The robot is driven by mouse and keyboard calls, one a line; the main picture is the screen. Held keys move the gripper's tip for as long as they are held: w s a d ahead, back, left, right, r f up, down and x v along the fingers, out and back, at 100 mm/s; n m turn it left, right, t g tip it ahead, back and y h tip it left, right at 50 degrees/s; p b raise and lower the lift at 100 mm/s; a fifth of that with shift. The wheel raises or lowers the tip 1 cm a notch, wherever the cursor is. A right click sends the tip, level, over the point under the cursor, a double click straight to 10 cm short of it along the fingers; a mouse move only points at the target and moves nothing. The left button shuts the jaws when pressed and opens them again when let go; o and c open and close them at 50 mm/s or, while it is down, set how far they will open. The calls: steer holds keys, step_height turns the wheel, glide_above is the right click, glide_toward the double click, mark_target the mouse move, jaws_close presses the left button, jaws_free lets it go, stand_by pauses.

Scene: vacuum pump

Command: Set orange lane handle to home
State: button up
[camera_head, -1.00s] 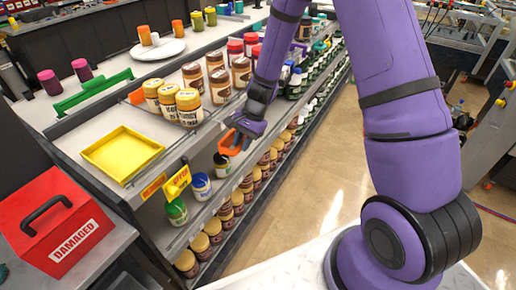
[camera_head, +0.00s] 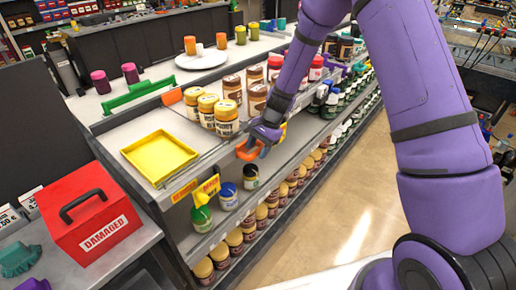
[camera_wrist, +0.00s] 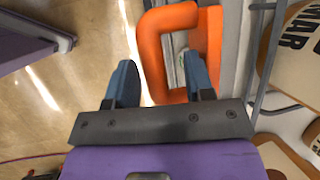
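The orange lane handle (camera_head: 247,152) sits at the front edge of the upper shelf, right of the yellow handle. In the wrist view the orange handle (camera_wrist: 152,55) is a thick C-shaped loop close in front of my gripper. My gripper (camera_head: 262,138) is at the handle in the head view and partly covers it. In the wrist view my gripper (camera_wrist: 160,82) is open, its two blue-grey fingers spread apart. The handle's long bar lies between the fingers, nearer the left one. Whether a finger touches it I cannot tell.
A yellow handle (camera_head: 207,190) and a yellow tray (camera_head: 160,157) are to the left. Yellow-lidded jars (camera_head: 226,116) stand behind the orange handle. A red box (camera_head: 88,215) marked DAMAGED is at lower left. The floor (camera_head: 352,220) right of the shelf is clear.

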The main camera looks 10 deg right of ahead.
steer(key=v, duration=1)
steer(key=shift+r, duration=0.4)
steer(key=shift+d, duration=0.15)
steer(key=s+d+r+n+t+h, duration=0.1)
steer(key=s+r+n, duration=0.15)
steer(key=r, duration=0.35)
steer(key=s+d+r+n, duration=0.1)
steer(key=s+r, duration=0.3)
steer(key=r, duration=0.2)
steer(key=s+d+r+n+t+h, duration=0.1)
steer(key=s+r, duration=0.3)
steer(key=s, duration=0.5)
steer(key=s+d+r+n+t+h, duration=0.1)
steer(key=s+d+r+n+t, duration=0.1)
steer(key=s, duration=0.7)
steer(key=s+d+r+n+t+h, duration=0.2)
steer(key=s+d+r+n, duration=0.2)
steer(key=s+r, duration=0.3)
steer(key=shift+s+d+r, duration=0.25)
steer(key=shift+s+d, duration=0.1)
steer(key=shift+s, duration=0.6)
